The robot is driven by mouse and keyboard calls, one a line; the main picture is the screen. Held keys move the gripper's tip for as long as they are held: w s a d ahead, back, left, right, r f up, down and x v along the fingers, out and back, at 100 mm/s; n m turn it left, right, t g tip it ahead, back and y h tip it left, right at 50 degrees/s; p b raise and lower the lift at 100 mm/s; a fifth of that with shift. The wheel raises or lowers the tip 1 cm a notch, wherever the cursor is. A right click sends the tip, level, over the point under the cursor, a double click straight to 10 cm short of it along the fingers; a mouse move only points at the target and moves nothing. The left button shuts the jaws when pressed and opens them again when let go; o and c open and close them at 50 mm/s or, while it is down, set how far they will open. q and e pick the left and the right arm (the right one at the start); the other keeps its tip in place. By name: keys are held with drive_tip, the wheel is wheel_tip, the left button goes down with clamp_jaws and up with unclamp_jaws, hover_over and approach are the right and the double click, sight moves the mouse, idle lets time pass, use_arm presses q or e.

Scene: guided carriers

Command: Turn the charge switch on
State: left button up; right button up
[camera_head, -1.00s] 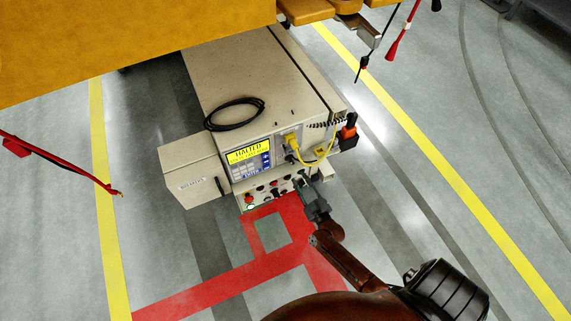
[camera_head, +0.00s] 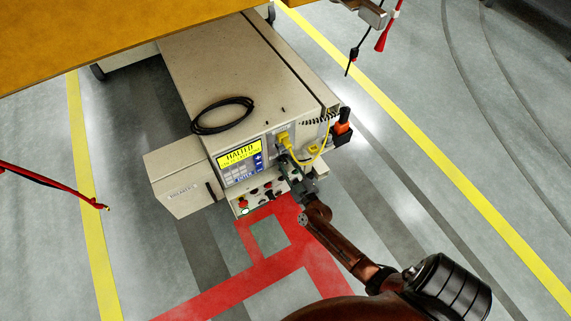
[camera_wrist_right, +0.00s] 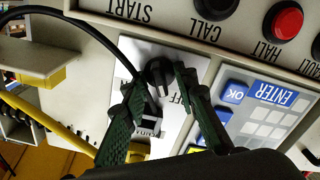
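The charge switch is a black rotary knob (camera_wrist_right: 157,74) on a white plate in the right wrist view. Letters ending in "FF" show to its right, partly covered by a finger. My right gripper (camera_wrist_right: 158,84) is open, with its green fingers on either side of the knob; a gap shows at the left, and contact at the right finger is unclear. In the head view the right gripper (camera_head: 296,178) is at the front of the beige carrier (camera_head: 225,65), hiding the switch. The carrier's yellow display (camera_head: 239,155) reads "HALTED". My left gripper is not in view.
Beside the switch are a blue keypad (camera_wrist_right: 262,115), a red HALT button (camera_wrist_right: 283,22) and a black cable (camera_wrist_right: 95,35). A yellow plug and cable (camera_head: 322,156) hang near the gripper. A side box (camera_head: 178,185) stands left. The floor in front is open.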

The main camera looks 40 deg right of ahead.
drive_tip(key=shift+c, duration=0.3)
clamp_jaws()
